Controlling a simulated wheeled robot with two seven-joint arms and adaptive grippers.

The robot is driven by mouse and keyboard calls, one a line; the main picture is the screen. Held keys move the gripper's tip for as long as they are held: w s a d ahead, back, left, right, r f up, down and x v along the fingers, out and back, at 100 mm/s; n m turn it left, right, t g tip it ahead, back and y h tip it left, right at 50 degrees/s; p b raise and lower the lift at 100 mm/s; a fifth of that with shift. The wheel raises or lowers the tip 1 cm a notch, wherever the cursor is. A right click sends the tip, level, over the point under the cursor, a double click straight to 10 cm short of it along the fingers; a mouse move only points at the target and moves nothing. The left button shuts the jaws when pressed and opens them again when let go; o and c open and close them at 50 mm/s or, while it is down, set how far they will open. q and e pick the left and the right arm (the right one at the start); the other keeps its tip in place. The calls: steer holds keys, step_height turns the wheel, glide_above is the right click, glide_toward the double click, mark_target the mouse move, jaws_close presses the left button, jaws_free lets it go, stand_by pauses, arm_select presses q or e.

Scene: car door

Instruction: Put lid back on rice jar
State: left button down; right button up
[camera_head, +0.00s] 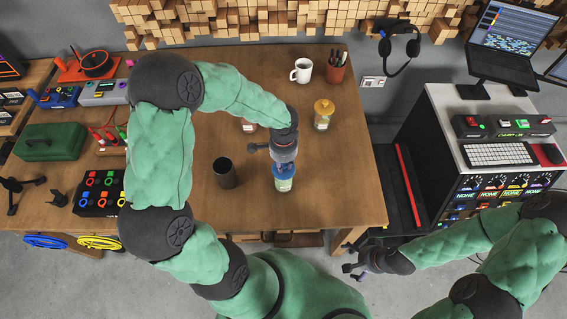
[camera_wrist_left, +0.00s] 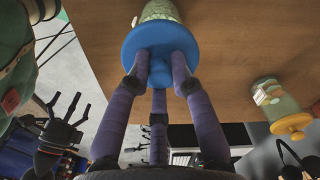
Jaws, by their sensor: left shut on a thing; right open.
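A clear jar with pale, greenish contents (camera_head: 284,185) stands upright near the front edge of the wooden table; its body also shows in the left wrist view (camera_wrist_left: 159,11). A blue lid (camera_head: 283,170) is at the jar's mouth, roughly centred over it. In the left wrist view the lid (camera_wrist_left: 135,45) covers the rim, so I cannot tell whether a small gap is left. My left gripper (camera_head: 284,160) is above the jar, its purple fingers shut on the lid's knob (camera_wrist_left: 159,72). My right gripper (camera_head: 355,270) is open and empty, off the table at the lower right.
A dark cup (camera_head: 224,173) is left of the blue-lidded jar. A white mug (camera_head: 301,71) and pen holder (camera_head: 336,70) are at the back.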

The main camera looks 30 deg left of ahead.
stand_by(0.3)
arm_select(q)
steer(key=c, duration=0.5)
jaws_free()
steer(key=shift+c, duration=0.2)
steer(key=shift+r+p, duration=2.65)
steer(key=shift+r, duration=0.9)
jaws_close()
